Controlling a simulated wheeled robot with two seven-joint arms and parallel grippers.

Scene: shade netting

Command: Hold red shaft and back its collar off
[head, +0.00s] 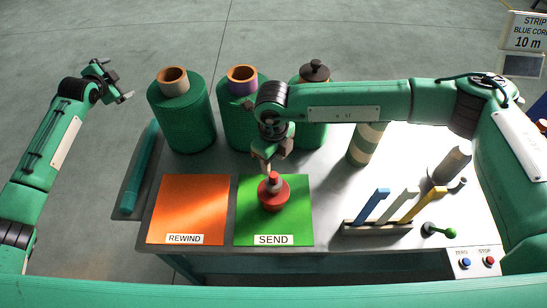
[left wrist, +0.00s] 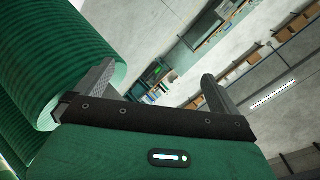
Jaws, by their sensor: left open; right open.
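The red shaft (head: 273,195) stands on the green SEND mat (head: 300,228), with a wide red lower part and a narrow red top. A pale grey band, seemingly its collar, shows just below the top; it is too small to tell its fit. My right gripper (head: 268,166) is open directly above and behind the shaft, pointing down; I cannot tell whether its fingertips touch it. My left gripper (head: 122,84) is open and empty, raised at the upper left, well away from the shaft. Its two spread fingers show in the left wrist view (left wrist: 155,90).
An orange REWIND mat (head: 190,205) lies left of the green one. Green netting rolls (head: 183,115) stand along the back. A rack with blue, white and yellow bars (head: 375,228) and a green-knobbed piece (head: 440,230) are at right. A teal tube (head: 138,170) lies at the left edge.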

